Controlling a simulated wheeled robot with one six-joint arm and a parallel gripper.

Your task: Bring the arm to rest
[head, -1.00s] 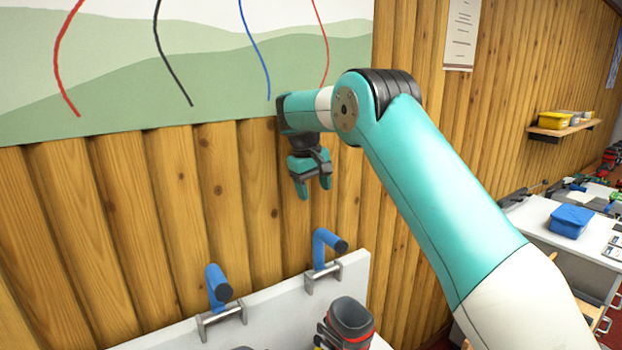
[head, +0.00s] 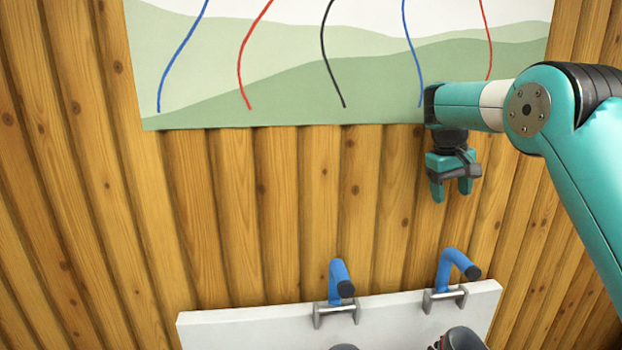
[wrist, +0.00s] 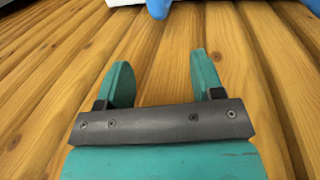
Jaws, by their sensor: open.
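My gripper (head: 451,188) hangs from my teal arm at the right of the head view, fingers pointing down. It is in front of the wooden wall, above the white bench. Its two teal fingers are apart with nothing between them.
A plank wall (head: 240,210) fills the background, with a poster (head: 290,75) of green hills and coloured lines. Below, a white bench panel (head: 250,325) carries two blue handles (head: 341,280) (head: 457,264). Dark objects show partly at the bottom edge.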

